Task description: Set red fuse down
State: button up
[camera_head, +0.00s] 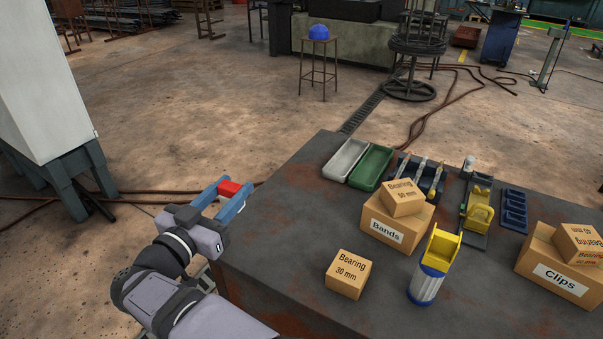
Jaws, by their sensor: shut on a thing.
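The red fuse (229,189) is a small red block held between the two blue fingers of my gripper (228,192). My gripper is shut on it at the left edge of the dark table (290,230). The fuse appears raised, and the floor shows behind it. Its height relative to the tabletop is hard to tell. Its underside is hidden.
A grey tray (345,159) and a green tray (371,167) lie at the table's far edge. Boxes marked Bands (386,231), Bearing 30 mm (348,275) and Clips (560,276) stand rightward. A yellow-topped cylinder (427,284) stands between. The table's left part is clear.

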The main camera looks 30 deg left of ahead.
jog(key=shift+f, duration=4.75)
jog(key=shift+f, duration=0.15)
jog(key=shift+f, duration=0.1)
jog(key=o, duration=1.1)
jog(key=shift+f+b, duration=0.1)
jog(key=shift+b, duration=0.25)
jog(key=shift+o, duration=0.4)
jog(key=s, duration=0.7)
jog(key=shift+s+d, duration=0.15)
jog(key=shift+d, duration=0.2)
